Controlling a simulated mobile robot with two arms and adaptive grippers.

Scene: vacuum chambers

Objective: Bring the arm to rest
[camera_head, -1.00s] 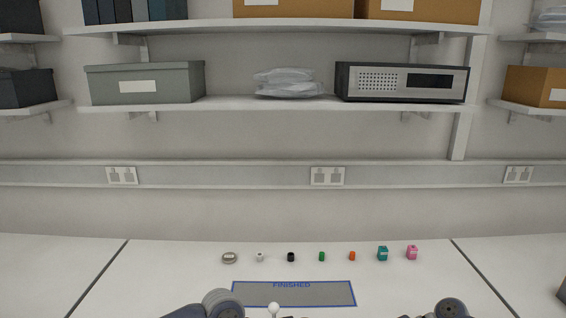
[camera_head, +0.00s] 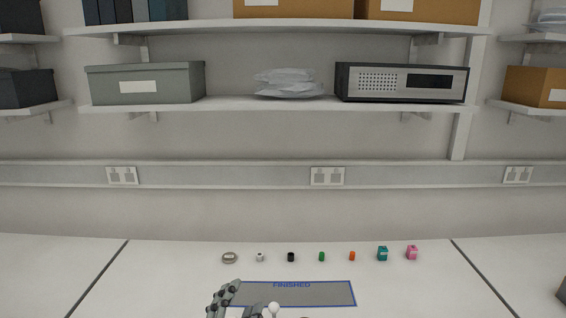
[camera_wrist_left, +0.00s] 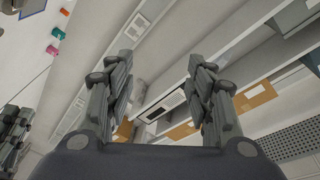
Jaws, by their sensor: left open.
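My left gripper (camera_head: 247,297) is at the bottom of the head view, over the left end of the FINISHED mat (camera_head: 325,294). Its fingers are apart with nothing between them. In the left wrist view the two open fingers (camera_wrist_left: 162,68) point up toward the wall and shelves. Dark grey gripper-like parts (camera_wrist_left: 14,135) at the left edge of that view appear to be my right gripper; whether it is open is unclear. The right gripper does not show in the head view.
Behind the mat stands a row of small items: a ring (camera_head: 230,258), white (camera_head: 260,258), black (camera_head: 291,257), green (camera_head: 322,257), orange (camera_head: 352,256), teal (camera_head: 382,254) and pink (camera_head: 412,252) pieces. Shelves (camera_head: 270,104) hang above.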

